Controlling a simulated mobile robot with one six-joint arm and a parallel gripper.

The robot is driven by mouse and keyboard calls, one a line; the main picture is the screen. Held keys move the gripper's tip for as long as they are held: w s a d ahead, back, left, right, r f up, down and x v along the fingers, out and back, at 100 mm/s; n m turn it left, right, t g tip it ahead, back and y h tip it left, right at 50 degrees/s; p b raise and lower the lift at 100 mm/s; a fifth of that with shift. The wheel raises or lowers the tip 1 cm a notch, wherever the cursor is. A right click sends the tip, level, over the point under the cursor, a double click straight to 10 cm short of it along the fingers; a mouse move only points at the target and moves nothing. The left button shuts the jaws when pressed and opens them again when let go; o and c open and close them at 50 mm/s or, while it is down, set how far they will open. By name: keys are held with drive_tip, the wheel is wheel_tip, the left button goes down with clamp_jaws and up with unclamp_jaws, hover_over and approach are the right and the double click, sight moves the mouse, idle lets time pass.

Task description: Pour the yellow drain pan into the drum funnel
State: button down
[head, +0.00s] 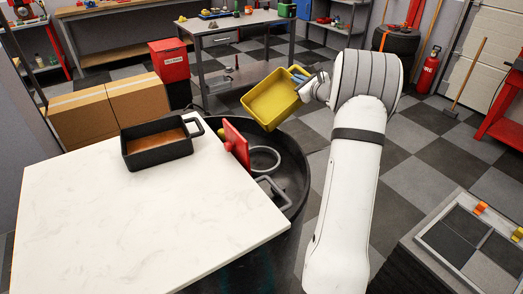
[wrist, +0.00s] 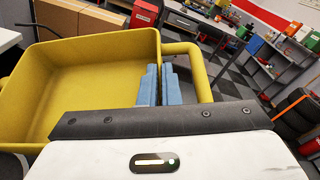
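The yellow drain pan (head: 270,98) is held up in the air, tilted, with its inside facing the head camera. Its bare yellow inside (wrist: 85,90) fills the left of the wrist view; I see no liquid in it. My gripper (head: 299,74) is shut on the pan's looped handle; its blue fingers (wrist: 159,85) stand close together beside the pan wall. The wide black round drum funnel (head: 293,185) lies below the pan and nearer to the head camera, beside the white table. The table and my arm hide parts of its rim.
A black pan with brown contents (head: 158,147) sits on the white table (head: 130,220). A red part (head: 236,140) and a grey ring (head: 265,156) are at the funnel. Cardboard boxes (head: 80,115), a red bin (head: 170,62) and a metal workbench (head: 232,23) stand behind.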

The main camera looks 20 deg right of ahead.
drive_tip(key=shift+w+d+f+m+g+p, duration=0.3)
drive_tip(key=shift+w+d+p, duration=0.35)
drive_tip(key=shift+p, duration=0.85)
drive_tip(key=shift+w+d+f+m+g+p, duration=0.1)
drive_tip(key=shift+w+d+m+g+p, duration=0.4)
drive_tip(key=shift+p, duration=1)
drive_tip(key=w+d+f+m+g+y+p, duration=0.1)
drive_tip(key=w+d+f+m+g+p, duration=0.2)
drive_tip(key=f+p, duration=0.45)
wheel_tip(320, 180, up, 7)
drive_tip(key=t+p, duration=0.1)
drive_tip(key=p, duration=0.2)
drive_tip(key=shift+w+d+f+n, duration=0.15)
drive_tip(key=shift+w+d+n, duration=0.1)
drive_tip(key=shift+w+n, duration=0.05)
